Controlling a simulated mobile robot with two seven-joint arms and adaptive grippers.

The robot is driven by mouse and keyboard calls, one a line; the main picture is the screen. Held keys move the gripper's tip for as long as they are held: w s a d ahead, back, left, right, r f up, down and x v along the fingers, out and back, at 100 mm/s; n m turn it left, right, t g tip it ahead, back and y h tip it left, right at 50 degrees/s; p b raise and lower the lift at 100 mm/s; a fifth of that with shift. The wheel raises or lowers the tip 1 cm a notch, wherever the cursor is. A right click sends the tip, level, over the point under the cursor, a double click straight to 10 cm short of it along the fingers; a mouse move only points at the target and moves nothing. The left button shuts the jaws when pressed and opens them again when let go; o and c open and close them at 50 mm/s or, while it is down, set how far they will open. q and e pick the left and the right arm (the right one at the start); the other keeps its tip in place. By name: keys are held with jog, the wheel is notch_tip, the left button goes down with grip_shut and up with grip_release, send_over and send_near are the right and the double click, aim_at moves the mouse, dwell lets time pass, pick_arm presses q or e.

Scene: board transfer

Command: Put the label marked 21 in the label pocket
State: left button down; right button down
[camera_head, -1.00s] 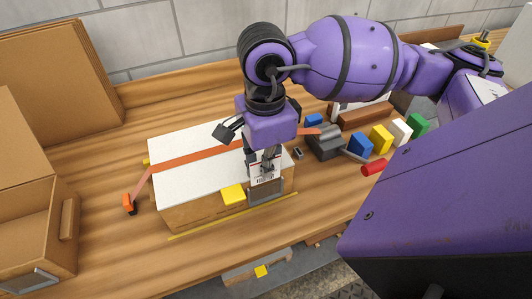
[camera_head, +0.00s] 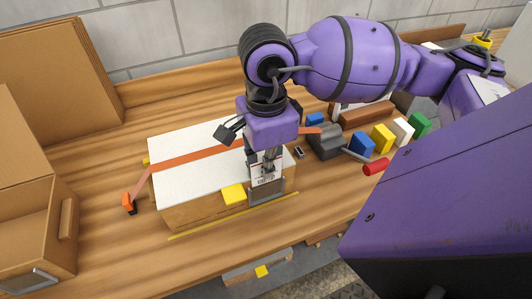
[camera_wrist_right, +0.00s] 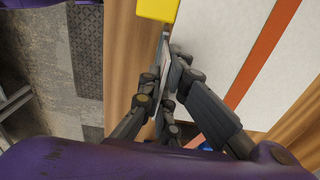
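My right gripper (camera_head: 264,166) points down at the front right edge of a box with a white top (camera_head: 195,178). It is shut on a white label (camera_head: 266,179) with dark print, too small to read as 21. The label stands upright. A grey label pocket (camera_head: 268,195) is on the box's front face, and the label's lower edge is at the pocket's upper part; I cannot tell how deep it sits. In the right wrist view the fingers (camera_wrist_right: 168,92) close on the thin label (camera_wrist_right: 163,60), seen nearly edge-on. My left gripper is not in view.
An orange strap (camera_head: 185,160) crosses the white top. A yellow block (camera_head: 233,194) sits at its front edge, left of the label. Several coloured blocks (camera_head: 382,138) and a red-handled tool (camera_head: 375,167) lie to the right. Cardboard boxes (camera_head: 35,225) stand at left.

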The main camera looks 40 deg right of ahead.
jog(key=shift+f, duration=0.1)
jog(key=c, duration=1.9)
grip_release()
jog(key=shift+o, duration=0.2)
notch_tip(320, 180, up, 12)
